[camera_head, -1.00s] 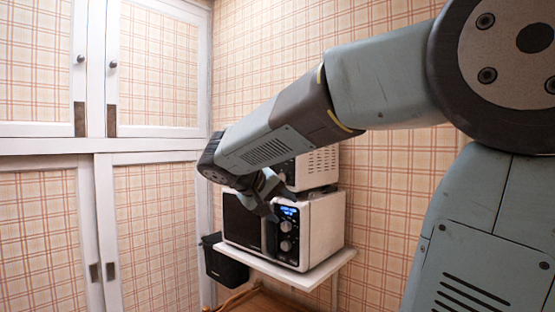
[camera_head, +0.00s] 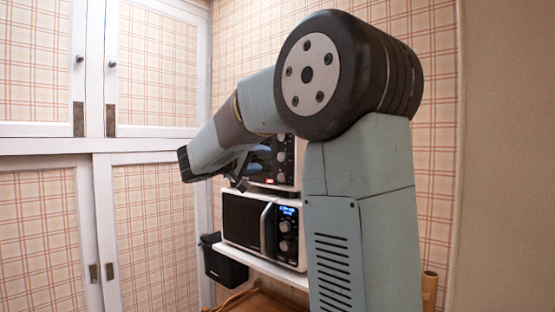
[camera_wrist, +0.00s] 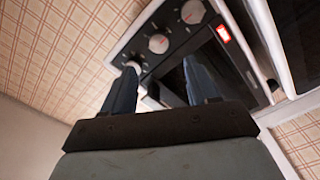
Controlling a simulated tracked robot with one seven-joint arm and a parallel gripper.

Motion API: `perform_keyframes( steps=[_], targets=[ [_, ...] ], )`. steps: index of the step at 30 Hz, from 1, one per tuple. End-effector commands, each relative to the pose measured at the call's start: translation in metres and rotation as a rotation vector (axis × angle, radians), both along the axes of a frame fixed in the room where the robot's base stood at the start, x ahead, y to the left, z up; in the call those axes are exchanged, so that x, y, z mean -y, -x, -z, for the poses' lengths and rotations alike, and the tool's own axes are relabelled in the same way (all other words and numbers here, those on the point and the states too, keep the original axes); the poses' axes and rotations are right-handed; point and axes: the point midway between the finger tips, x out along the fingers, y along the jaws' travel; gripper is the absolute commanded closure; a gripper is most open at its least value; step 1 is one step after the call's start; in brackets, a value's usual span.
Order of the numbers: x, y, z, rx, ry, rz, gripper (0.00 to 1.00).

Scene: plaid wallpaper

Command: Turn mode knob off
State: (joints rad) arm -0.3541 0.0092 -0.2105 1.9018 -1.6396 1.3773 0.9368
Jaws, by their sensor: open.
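A dark-fronted oven (camera_head: 262,160) with a column of round silver knobs stands on top of the white microwave (camera_head: 243,222). In the wrist view its panel shows three knobs: one at the top (camera_wrist: 193,12), a middle one (camera_wrist: 158,44) and a lower-left one (camera_wrist: 131,67). I cannot tell which is the mode knob. A red light (camera_wrist: 224,34) glows on the oven. My gripper (camera_wrist: 160,67) is open in front of the panel, with nothing between its fingers. Its left fingertip appears close to the lower-left knob; contact cannot be told. In the head view my gripper (camera_head: 240,184) is small and partly hidden.
The microwave has a lit blue display (camera_head: 287,210) and its own knobs. Both appliances rest above a white shelf (camera_head: 262,265). A black bin (camera_head: 224,262) hangs at the shelf's left. White cabinets (camera_head: 100,140) stand at left.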

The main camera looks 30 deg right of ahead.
Motion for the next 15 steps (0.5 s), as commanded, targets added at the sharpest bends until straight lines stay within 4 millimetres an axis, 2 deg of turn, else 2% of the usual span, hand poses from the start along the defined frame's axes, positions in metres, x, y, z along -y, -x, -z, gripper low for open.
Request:
perform_keyframes(
  steps=[3, 9, 15],
  targets=[
    [0.022, -0.007, 0.0, 0.001, -0.001, 0.003, 0.41],
    [0.052, -0.018, 0.0, -0.001, 0.0, 0.003, 0.41],
    [0.073, -0.026, 0.0, -0.001, -0.002, 0.001, 0.41]
  ],
)
